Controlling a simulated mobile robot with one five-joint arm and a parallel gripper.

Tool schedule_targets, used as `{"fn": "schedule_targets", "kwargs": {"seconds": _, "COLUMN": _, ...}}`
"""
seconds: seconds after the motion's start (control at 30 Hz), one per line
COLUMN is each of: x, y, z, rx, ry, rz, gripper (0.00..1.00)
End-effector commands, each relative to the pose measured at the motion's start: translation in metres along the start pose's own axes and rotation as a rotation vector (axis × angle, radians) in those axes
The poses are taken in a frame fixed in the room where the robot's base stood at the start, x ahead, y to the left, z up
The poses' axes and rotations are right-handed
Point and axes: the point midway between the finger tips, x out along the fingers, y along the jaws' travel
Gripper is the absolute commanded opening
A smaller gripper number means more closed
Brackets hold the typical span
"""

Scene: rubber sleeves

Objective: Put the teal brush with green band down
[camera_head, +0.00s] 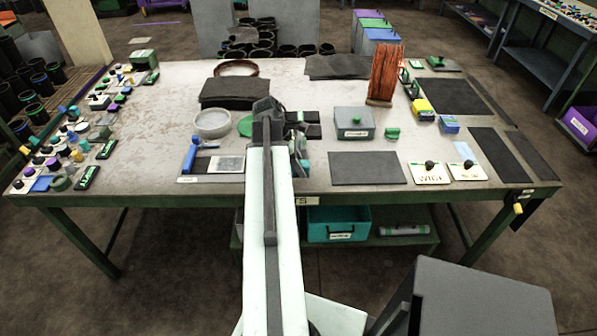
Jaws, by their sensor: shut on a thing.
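My arm reaches from the bottom of the view over the middle of the workbench (140,165). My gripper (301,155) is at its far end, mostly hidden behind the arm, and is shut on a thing. A small teal patch (305,169) shows just below the gripper. It seems to be part of the teal brush, but its green band and full shape cannot be made out. Whether it touches the bench top is not clear.
Left of the arm are a blue-handled tool (190,153), a round pale dish (212,123) and a green disc (246,126). To the right are a grey box (354,123), a dark mat (367,168) and an orange-brown upright bundle (385,75). Small parts crowd the bench's left end.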

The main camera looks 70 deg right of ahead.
Motion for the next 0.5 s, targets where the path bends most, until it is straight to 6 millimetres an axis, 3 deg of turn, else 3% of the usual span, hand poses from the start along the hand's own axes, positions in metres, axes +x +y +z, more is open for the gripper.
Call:
{"fn": "schedule_targets", "kwargs": {"seconds": 0.03, "x": 0.0201, "y": -0.0004, "z": -0.0088, "rx": -0.001, "ry": 0.000, "rz": 0.000, "gripper": 0.04}}
{"fn": "schedule_targets", "kwargs": {"seconds": 0.1, "x": 0.0254, "y": -0.0005, "z": -0.0113, "rx": -0.001, "ry": 0.000, "rz": 0.000, "gripper": 0.04}}
{"fn": "schedule_targets", "kwargs": {"seconds": 0.47, "x": 0.0250, "y": -0.0006, "z": -0.0118, "rx": -0.001, "ry": 0.000, "rz": 0.000, "gripper": 0.04}}
{"fn": "schedule_targets", "kwargs": {"seconds": 0.5, "x": 0.0236, "y": -0.0006, "z": -0.0113, "rx": -0.002, "ry": 0.000, "rz": 0.000, "gripper": 0.44}}
